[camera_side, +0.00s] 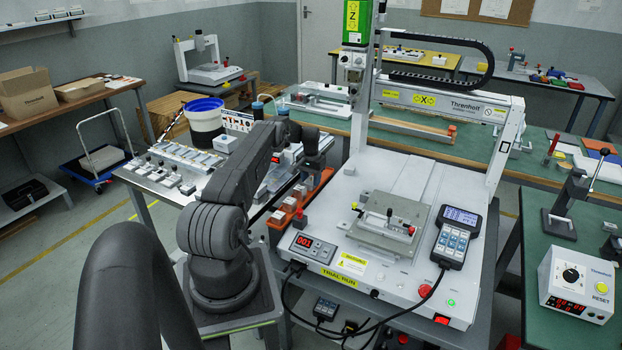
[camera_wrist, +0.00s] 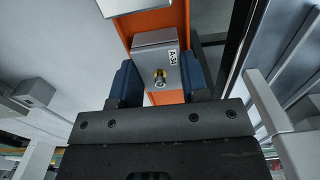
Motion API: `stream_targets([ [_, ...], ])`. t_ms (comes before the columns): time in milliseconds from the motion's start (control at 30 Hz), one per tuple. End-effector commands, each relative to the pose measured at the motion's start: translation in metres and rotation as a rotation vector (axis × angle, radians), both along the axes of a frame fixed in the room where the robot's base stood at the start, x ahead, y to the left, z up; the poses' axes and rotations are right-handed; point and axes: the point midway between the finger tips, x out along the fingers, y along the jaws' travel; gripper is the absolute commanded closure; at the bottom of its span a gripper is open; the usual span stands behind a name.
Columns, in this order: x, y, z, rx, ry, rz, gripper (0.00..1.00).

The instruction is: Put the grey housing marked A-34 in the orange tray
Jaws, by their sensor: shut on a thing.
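The grey housing (camera_wrist: 157,62) sits between the two blue-grey fingers of my gripper (camera_wrist: 158,85) in the wrist view. It has a brass-coloured fitting on its face and a small white label that starts with A; its last characters are hard to read. My gripper is shut on this housing. The orange tray (camera_wrist: 180,25) shows behind and below the housing in the wrist view; I cannot tell whether they touch. In the side view my gripper (camera_side: 312,163) is near the far end of the orange tray (camera_side: 318,183), and the held housing is hard to make out.
Several grey blocks (camera_side: 290,203) stand in the orange tray. A rack of grey parts (camera_side: 180,162) is to the left. The gantry machine's white bed (camera_side: 330,225), with a fixture plate (camera_side: 388,225) and handheld controller (camera_side: 452,237), lies to the right.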

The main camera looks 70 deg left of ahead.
Motion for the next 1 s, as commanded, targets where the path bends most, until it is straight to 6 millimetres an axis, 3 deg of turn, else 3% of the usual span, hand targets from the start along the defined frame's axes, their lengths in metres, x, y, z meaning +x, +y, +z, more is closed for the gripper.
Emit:
stream_targets([
  [167, 0.0001, 0.0001, 0.0003, 0.001, -0.001, 0.000, 0.82],
  [200, 0.0001, 0.0001, 0.0004, 0.001, -0.001, 0.000, 0.58],
  [500, 0.0001, 0.0001, 0.0004, 0.001, -0.001, 0.000, 0.29],
  [667, 0.0001, 0.0001, 0.0004, 0.001, -0.001, 0.000, 0.29],
  [800, 0.0001, 0.0001, 0.0002, 0.000, 0.000, 0.000, 0.18],
  [1000, 0.0001, 0.0002, 0.0007, 0.001, -0.001, 0.000, 0.18],
])
